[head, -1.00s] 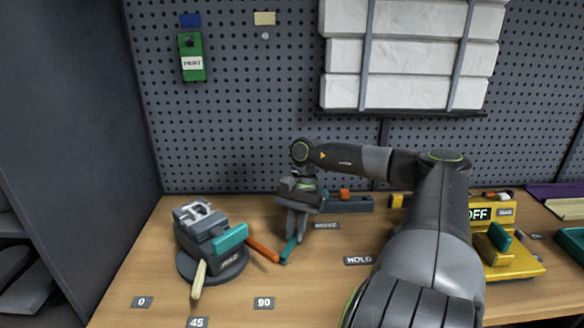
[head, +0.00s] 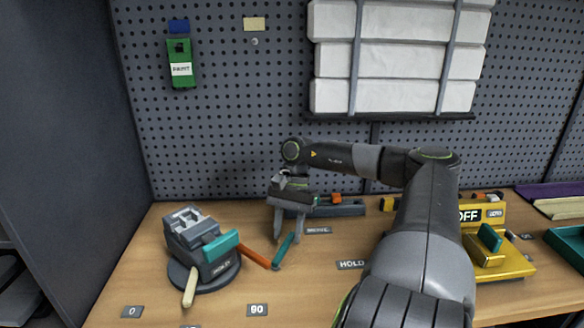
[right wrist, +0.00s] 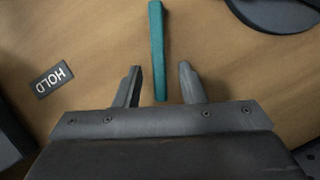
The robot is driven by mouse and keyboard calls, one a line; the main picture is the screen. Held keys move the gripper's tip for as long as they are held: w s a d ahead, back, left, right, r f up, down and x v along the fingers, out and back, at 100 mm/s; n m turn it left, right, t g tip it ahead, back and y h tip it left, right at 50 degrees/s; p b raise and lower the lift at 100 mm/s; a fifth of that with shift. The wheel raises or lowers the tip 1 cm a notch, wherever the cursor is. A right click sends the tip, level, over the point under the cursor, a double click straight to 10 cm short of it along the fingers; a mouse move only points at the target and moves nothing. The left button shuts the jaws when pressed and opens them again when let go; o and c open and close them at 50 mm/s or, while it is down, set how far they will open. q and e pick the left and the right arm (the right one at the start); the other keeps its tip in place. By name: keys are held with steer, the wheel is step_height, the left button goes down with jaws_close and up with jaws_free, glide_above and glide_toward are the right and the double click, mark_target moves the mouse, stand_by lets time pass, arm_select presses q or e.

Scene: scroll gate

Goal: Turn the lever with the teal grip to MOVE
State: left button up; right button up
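The teal grip (head: 283,250) is a slim bar low over the wooden table, in front of my right gripper. In the right wrist view the teal bar (right wrist: 157,48) runs up from between the fingertips. My right gripper (head: 287,238) is open, fingers pointing down. In the right wrist view its two fingers (right wrist: 158,84) stand on either side of the bar's near end, with gaps on both sides. The MOVE label (head: 318,230) is right of the gripper; the HOLD label (head: 351,264) is further right and nearer. The lever's pivot cannot be made out. My left gripper is not in view.
A grey clamp-like device (head: 195,240) on a round base stands at left. A yellow device (head: 500,262) stands at right. A pegboard (head: 220,130) is behind. The front middle of the table is fairly clear.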

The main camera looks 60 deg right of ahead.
steer(key=v, duration=1.6)
steer(key=shift+r+b, duration=0.15)
steer(key=shift+b, duration=0.15)
steer(key=shift+s, duration=0.1)
